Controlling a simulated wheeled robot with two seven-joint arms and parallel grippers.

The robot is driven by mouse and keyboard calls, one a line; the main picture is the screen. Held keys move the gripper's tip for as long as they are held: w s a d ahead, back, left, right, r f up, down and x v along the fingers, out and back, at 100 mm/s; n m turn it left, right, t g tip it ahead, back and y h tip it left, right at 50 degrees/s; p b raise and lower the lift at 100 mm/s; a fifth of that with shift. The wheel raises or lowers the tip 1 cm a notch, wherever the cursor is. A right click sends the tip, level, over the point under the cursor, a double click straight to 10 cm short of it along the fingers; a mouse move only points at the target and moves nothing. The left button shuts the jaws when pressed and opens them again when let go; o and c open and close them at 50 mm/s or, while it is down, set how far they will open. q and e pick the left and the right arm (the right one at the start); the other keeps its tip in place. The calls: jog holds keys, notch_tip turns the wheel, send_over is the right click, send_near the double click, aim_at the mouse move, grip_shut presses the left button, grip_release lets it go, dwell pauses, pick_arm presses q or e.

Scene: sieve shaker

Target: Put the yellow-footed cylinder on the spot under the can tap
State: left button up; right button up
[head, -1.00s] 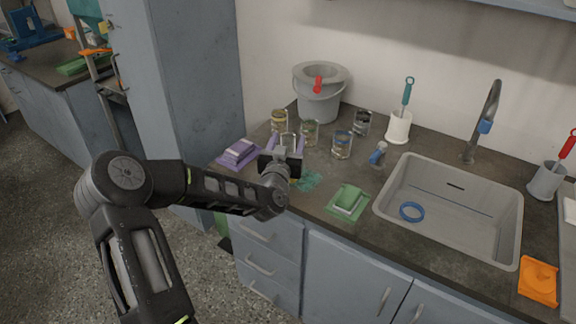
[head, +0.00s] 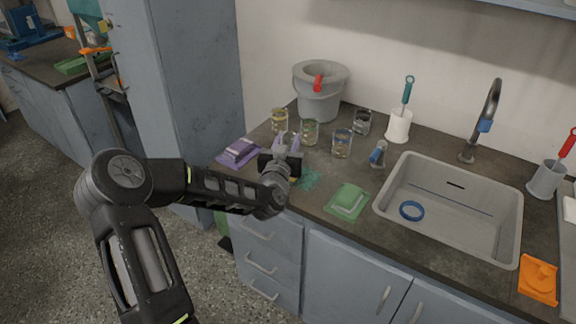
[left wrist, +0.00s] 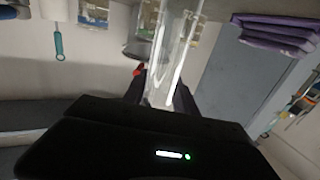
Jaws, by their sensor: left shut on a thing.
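My left gripper (head: 288,142) is over the counter's left part, with its fingers close together. In the left wrist view it is shut on a clear glass cylinder (left wrist: 174,45), which runs up out of the top of the picture. The foot of this cylinder is outside the wrist view; in the head view a small bit of yellow (head: 293,180) shows just below my gripper, mostly hidden. The grey can (head: 318,100) with a red tap (head: 318,83) stands at the back against the wall. I cannot make out the spot under the tap. My right gripper is not in view.
Several glass beakers (head: 342,144) stand between my gripper and the can.

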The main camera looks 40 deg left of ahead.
pick_arm(q)
grip_shut()
dwell(0.8)
